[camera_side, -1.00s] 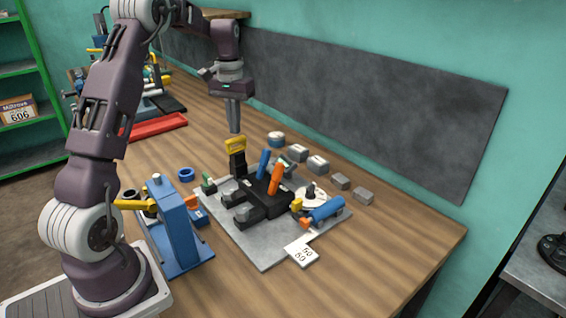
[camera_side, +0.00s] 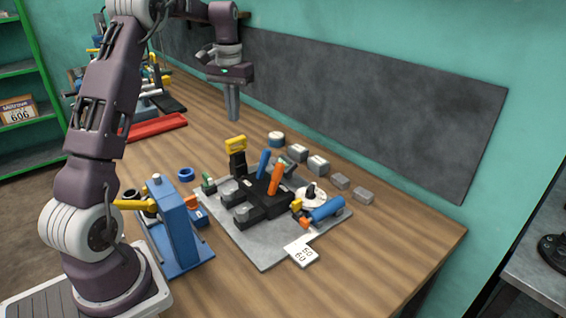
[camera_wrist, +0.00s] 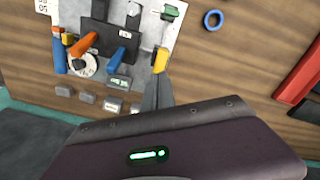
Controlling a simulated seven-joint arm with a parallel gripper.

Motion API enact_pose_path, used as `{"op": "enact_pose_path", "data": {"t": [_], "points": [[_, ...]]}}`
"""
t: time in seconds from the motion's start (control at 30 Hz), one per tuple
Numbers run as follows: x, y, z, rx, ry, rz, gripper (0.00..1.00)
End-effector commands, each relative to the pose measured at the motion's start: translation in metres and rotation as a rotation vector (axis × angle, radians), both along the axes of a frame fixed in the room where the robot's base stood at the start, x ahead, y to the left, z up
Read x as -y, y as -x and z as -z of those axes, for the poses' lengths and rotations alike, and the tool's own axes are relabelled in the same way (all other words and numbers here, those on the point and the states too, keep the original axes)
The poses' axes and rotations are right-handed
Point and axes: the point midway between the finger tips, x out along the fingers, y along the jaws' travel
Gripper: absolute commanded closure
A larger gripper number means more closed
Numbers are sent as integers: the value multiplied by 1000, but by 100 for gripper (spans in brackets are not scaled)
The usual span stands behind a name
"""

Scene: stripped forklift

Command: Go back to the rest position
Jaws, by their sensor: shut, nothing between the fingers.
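My gripper (camera_side: 233,116) is shut and empty, pointing down above the table behind the stripped forklift. Its fingers also show in the wrist view (camera_wrist: 158,92). The forklift (camera_side: 262,200) has a black body with blue and orange upright parts and a yellow-topped black mast piece. It sits on a grey baseplate (camera_side: 269,249) and also shows in the wrist view (camera_wrist: 105,38). My gripper is apart from it and touches nothing that I can see.
A blue press-like stand (camera_side: 178,225) stands left of the baseplate. Several grey blocks (camera_side: 297,153) lie behind it. A red tray (camera_side: 157,127) and a blue ring (camera_side: 186,174) lie to the left. A dark board (camera_side: 380,110) lines the wall. The table's front right is clear.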

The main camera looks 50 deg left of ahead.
Motion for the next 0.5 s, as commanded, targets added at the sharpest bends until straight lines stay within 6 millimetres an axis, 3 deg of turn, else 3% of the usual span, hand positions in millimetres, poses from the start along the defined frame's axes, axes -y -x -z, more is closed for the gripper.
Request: {"op": "enact_pose_path", "data": {"t": [0.1,0.4,0.47,0.5], "points": [[0,0,-10,1,-1,1,100],[2,0,-13,1,0,2,100],[12,1,-22,15,-5,14,100],[28,4,-34,33,-12,32,100]]}}
